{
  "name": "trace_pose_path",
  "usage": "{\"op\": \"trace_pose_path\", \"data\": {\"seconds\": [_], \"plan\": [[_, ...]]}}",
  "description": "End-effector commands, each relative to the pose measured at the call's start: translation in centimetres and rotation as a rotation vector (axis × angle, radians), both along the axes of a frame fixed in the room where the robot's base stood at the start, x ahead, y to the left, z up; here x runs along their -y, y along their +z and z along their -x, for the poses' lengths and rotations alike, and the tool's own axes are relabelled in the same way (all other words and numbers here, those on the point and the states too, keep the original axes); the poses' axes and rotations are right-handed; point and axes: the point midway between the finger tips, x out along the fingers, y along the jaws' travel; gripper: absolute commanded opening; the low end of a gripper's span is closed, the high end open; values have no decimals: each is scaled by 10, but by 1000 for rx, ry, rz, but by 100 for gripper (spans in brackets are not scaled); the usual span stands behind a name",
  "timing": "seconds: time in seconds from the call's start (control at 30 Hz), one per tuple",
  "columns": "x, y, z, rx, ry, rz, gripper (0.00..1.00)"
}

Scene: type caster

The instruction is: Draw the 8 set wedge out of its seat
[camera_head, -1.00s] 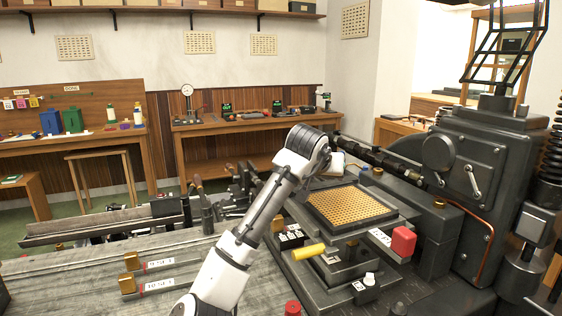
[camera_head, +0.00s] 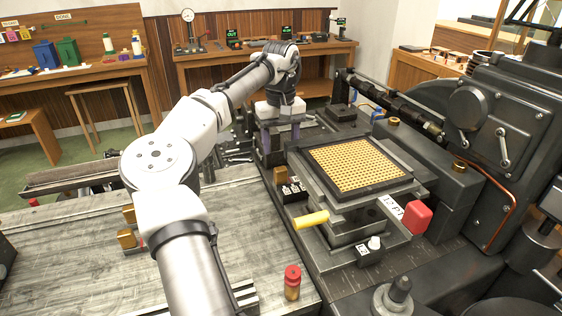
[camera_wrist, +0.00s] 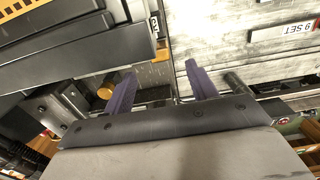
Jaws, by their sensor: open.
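My gripper (camera_head: 281,135) is beyond the left back corner of the type frame assembly, with its purple fingers pointing down. In the wrist view its two fingers (camera_wrist: 162,85) stand apart with nothing between them. I cannot make out an 8 set label on any wedge. A brass block (camera_head: 278,177) stands at the left edge of the assembly, in front of my gripper; I cannot tell whether it belongs to the 8 set wedge. A brass piece (camera_wrist: 105,91) shows left of the left finger in the wrist view. A 9 set label (camera_wrist: 285,30) is at the upper right there.
The gold matrix grid (camera_head: 358,166) sits right of my gripper. A yellow handle (camera_head: 311,219) and a red block (camera_head: 417,217) project from the assembly. Two brass ends (camera_head: 127,238) lie on the grey bench, partly behind my arm. A red-capped cylinder (camera_head: 292,282) stands in front.

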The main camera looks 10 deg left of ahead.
Motion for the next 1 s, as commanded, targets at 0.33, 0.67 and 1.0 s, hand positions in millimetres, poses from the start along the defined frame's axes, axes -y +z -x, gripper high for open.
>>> {"op": "trace_pose_path", "data": {"seconds": [0.33, 0.67, 1.0], "plan": [[0, -64, 1, -2, -2, 1, 57], [1, -89, 0, 1, -2, 2, 57], [1, -90, 0, 2, -3, 1, 44]]}}
